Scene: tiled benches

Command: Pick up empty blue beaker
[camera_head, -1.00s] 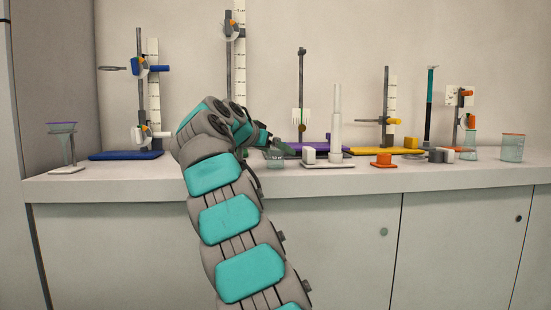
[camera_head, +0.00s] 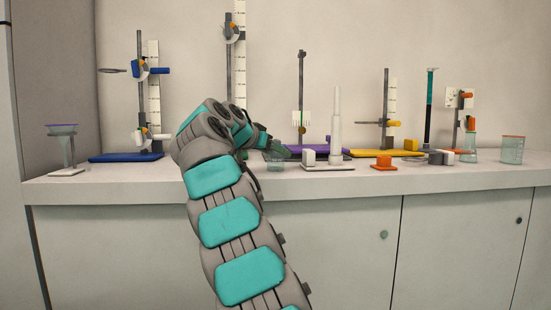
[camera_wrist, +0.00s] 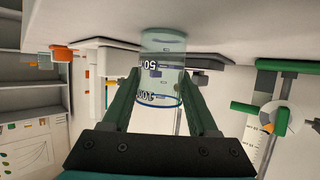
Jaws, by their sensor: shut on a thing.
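The blue beaker (camera_wrist: 163,72) is clear glass with a blue rim and blue volume marks. It is empty as far as I can see and sits between the two green fingers of my gripper (camera_wrist: 158,98). The fingers are shut on its sides. The wrist view is upside down, with the bench along the top. In the head view the beaker (camera_head: 276,162) is small, near the front of the bench, with my gripper (camera_head: 277,151) at it. I cannot tell whether its base touches the bench.
A stand with a blue base (camera_head: 126,157) and a funnel stand (camera_head: 66,150) are left. Another beaker, orange-rimmed (camera_head: 513,150), is far right. The bench front (camera_head: 300,185) is clear.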

